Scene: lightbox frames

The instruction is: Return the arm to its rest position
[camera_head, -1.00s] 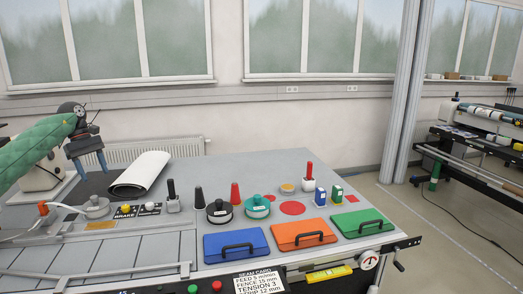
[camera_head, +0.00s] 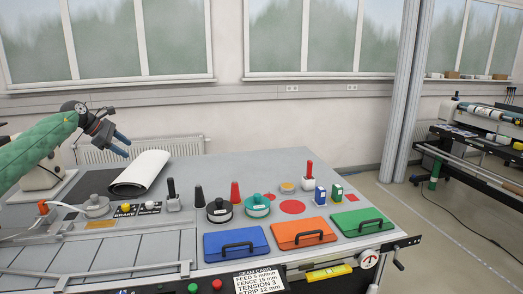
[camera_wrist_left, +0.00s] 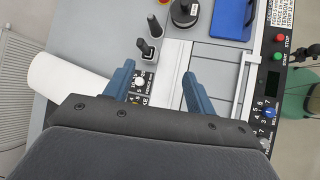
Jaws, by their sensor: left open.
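My left arm, in a green sleeve, comes in from the left in the head view. My right gripper is not in view.
A white machine (camera_head: 40,172) stands behind my left arm. The air above the table is free.

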